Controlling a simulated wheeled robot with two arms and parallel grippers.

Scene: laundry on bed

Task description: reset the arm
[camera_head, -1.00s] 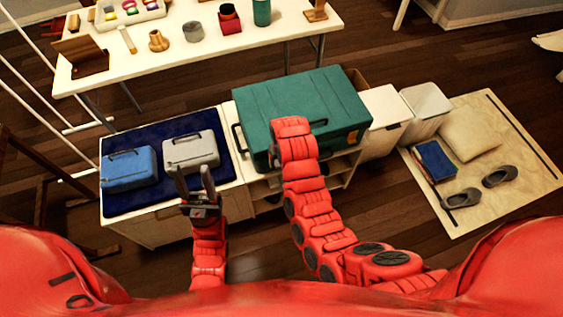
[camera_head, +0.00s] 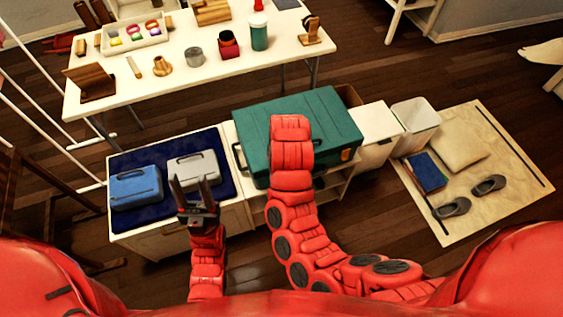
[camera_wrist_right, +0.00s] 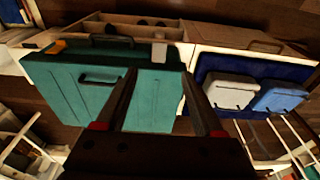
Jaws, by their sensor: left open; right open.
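My left gripper (camera_head: 193,196) is open and empty. In the head view it points up in front of the grey case, over the near edge of the low cabinet. My right arm curves up in front of the teal case (camera_head: 258,122), and its gripper is hidden in the head view. In the right wrist view my right gripper (camera_wrist_right: 168,92) is open and empty, its two dark fingers spread in front of the teal case (camera_wrist_right: 65,90). Whether the fingers touch the case cannot be told.
A blue case (camera_head: 135,187) and a grey case (camera_head: 190,172) lie on a navy cloth (camera_head: 125,217). A white table (camera_head: 210,62) with small items stands behind. Wooden floor is open between.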

